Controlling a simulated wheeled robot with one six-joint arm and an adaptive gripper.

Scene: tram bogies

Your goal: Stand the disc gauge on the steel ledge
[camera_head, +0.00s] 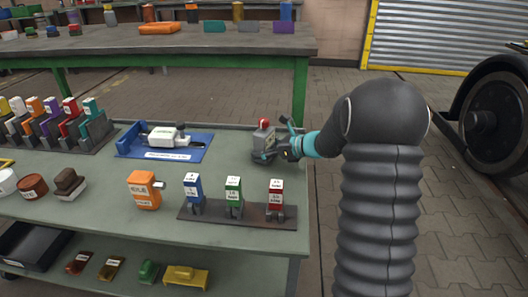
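I cannot read any label that clearly names the disc gauge. Small labelled blocks in blue (193,190), green (233,193) and red (275,195) stand upright on a long dark strip (256,217) at the bench's front right; this may be the steel ledge. A larger orange labelled block (143,193) stands left of the strip. My gripper (284,152) is low over the bench's right end, right beside a grey device with a red top (264,138). The fingers are small and partly overlap the device; whether they touch or grip it is unclear.
A blue tray (203,149) with a white instrument (166,137) lies left of the device. A grey rack (96,130) of several coloured blocks stands far left. Dark and brown pieces (69,183) sit at front left. A second bench (110,42) stands behind, a wheel (495,120) at right.

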